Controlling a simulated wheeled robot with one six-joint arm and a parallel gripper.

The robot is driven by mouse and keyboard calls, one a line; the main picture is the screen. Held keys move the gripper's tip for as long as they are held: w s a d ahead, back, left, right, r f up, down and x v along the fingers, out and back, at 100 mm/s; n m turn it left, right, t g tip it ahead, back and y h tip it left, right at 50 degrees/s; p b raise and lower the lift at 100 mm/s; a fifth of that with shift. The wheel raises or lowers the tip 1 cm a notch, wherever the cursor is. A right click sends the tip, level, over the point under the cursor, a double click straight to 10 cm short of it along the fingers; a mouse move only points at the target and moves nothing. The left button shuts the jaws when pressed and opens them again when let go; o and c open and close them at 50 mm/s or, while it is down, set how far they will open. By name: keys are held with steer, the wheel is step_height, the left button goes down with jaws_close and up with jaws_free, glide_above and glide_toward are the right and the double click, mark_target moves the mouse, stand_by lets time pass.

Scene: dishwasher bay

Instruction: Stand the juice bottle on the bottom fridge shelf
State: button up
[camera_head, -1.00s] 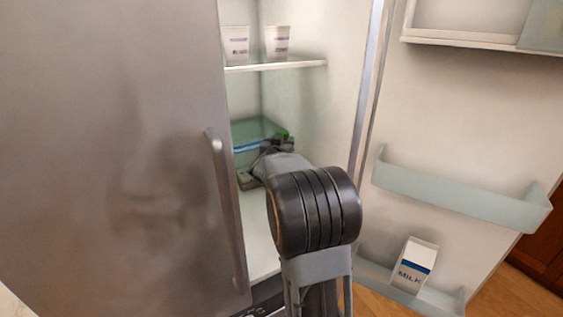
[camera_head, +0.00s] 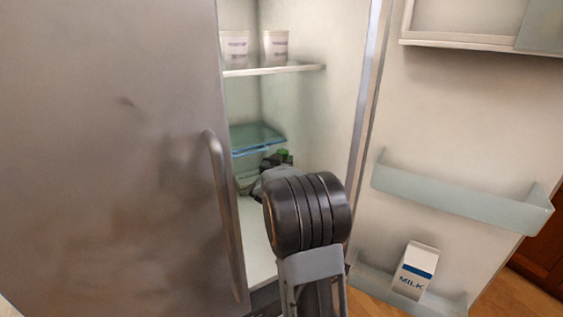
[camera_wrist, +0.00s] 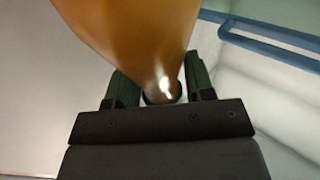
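In the wrist view the orange juice bottle (camera_wrist: 130,30) fills the top middle, with its narrow neck toward my gripper (camera_wrist: 162,88). The two dark green fingers close on both sides of the neck, and no clear gap shows. In the head view my gripper (camera_head: 277,160) is inside the fridge, low down, below a blue-edged translucent piece. The bottle is hidden there behind my wrist. The bottom fridge shelf (camera_head: 257,232) shows as a pale surface left of my arm. Whether the bottle touches it cannot be seen.
Two white cups (camera_head: 235,48) stand on the upper shelf (camera_head: 275,70). The blue-edged translucent piece (camera_head: 256,138) is close above my gripper. The fridge's closed left door (camera_head: 110,150) is near my arm. The open right door carries bins and a milk carton (camera_head: 416,270).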

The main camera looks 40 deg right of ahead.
steer(key=o, duration=0.4)
steer(key=shift+r, duration=0.25)
steer(key=v, duration=0.7)
steer(key=shift+s+a, duration=0.15)
steer(key=shift+a, duration=0.05)
steer(key=shift+a+f, duration=0.1)
steer(key=shift+f, duration=0.05)
